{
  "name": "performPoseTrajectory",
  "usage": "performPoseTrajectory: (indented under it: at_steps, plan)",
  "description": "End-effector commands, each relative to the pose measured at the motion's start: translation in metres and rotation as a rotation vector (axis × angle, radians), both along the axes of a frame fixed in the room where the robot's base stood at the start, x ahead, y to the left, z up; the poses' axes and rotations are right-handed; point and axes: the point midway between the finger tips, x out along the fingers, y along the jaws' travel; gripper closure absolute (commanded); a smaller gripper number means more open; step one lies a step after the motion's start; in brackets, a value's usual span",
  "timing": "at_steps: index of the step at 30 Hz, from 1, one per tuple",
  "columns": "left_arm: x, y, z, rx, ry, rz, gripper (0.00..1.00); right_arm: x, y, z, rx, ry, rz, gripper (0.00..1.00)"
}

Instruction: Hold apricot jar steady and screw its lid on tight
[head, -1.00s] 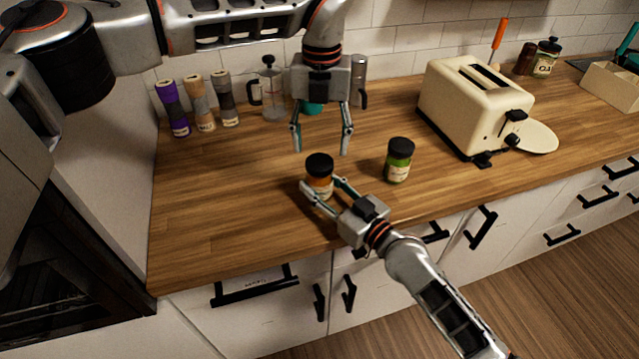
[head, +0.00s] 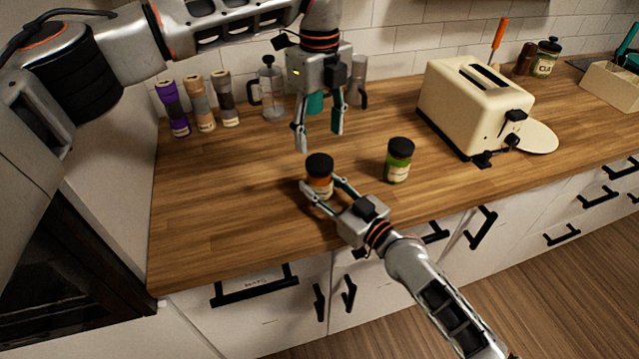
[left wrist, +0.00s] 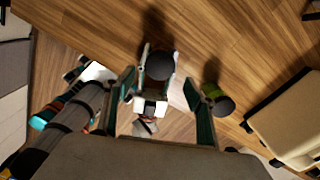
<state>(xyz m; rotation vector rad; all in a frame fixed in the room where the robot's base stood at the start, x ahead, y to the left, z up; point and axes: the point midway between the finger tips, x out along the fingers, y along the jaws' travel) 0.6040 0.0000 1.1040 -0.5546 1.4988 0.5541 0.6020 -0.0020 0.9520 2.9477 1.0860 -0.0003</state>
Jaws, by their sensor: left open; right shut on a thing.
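The apricot jar (head: 319,178), with orange contents and a black lid (head: 319,161), stands upright near the counter's front edge. My right gripper (head: 322,190) is shut on the jar's body from the front right. My left gripper (head: 319,142) points down, open and empty, above and slightly behind the jar, apart from the lid. In the left wrist view, the black lid (left wrist: 160,66) shows from above, beyond and between the open fingers of my left gripper (left wrist: 160,85). From these views I cannot tell whether the lid is fully seated.
A green jar with a black lid (head: 398,160) stands to the right of the apricot jar. A cream toaster (head: 470,105) is farther right. Purple, tan and grey mills (head: 200,105), a glass press (head: 270,90) and a metal vessel (head: 357,85) stand at the back. The left counter is clear.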

Motion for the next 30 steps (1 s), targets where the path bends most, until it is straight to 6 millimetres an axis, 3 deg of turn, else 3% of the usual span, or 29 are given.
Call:
performPoseTrajectory:
  at_steps: [16,30]
  plan:
    - [-0.001,0.000,-0.068,-0.001,0.003,0.000,0.44,0.000,0.000,0.000,0.001,-0.001,0.000,1.00]
    - [0.000,0.000,-0.079,0.000,0.000,-0.001,0.44,0.000,0.000,0.000,0.000,0.000,0.000,1.00]
